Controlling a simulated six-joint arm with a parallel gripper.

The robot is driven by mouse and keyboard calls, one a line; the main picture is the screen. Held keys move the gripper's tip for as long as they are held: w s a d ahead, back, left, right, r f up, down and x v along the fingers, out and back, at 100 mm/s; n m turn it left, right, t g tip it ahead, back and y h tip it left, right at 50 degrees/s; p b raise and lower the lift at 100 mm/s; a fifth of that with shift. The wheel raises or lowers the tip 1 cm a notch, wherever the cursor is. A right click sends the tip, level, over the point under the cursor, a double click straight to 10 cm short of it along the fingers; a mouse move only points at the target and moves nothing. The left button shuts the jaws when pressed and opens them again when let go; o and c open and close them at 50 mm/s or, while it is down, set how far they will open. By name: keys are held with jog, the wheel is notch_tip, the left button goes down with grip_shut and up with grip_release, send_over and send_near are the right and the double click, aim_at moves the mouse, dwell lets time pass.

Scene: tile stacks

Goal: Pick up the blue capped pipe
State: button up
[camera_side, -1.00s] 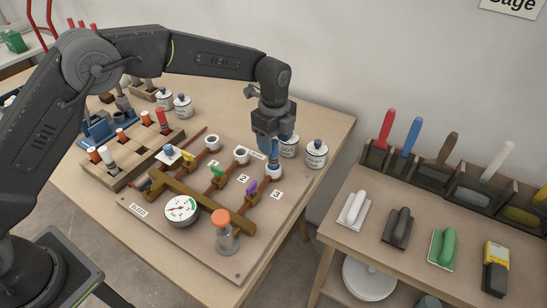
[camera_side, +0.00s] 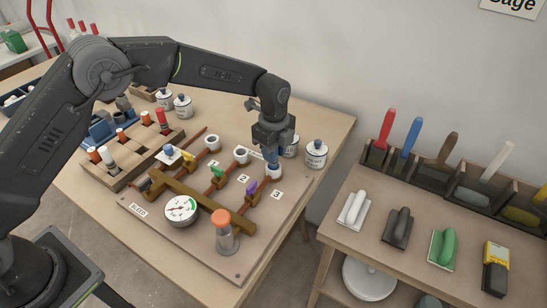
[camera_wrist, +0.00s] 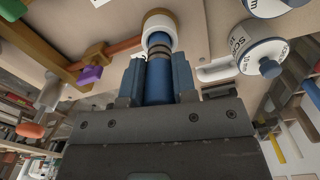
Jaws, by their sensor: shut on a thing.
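The blue capped pipe (camera_wrist: 158,82) stands between the two fingers of my gripper (camera_wrist: 158,62) in the wrist view. Its far end is in a white-rimmed socket (camera_wrist: 160,22). In the side view my gripper (camera_side: 275,157) points down, shut on the pipe just above the socket (camera_side: 274,173) near label 3. The gripper hides most of the pipe there. I cannot tell whether the pipe has risen in the socket.
The board (camera_side: 190,245) carries a gauge (camera_side: 181,209), colored valves, two other white sockets and an orange-topped jar (camera_side: 226,232). White cans (camera_side: 315,154) stand close right of my gripper. A side table with trowels is farther right.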

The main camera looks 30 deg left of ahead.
jog(key=shift+c, duration=0.7)
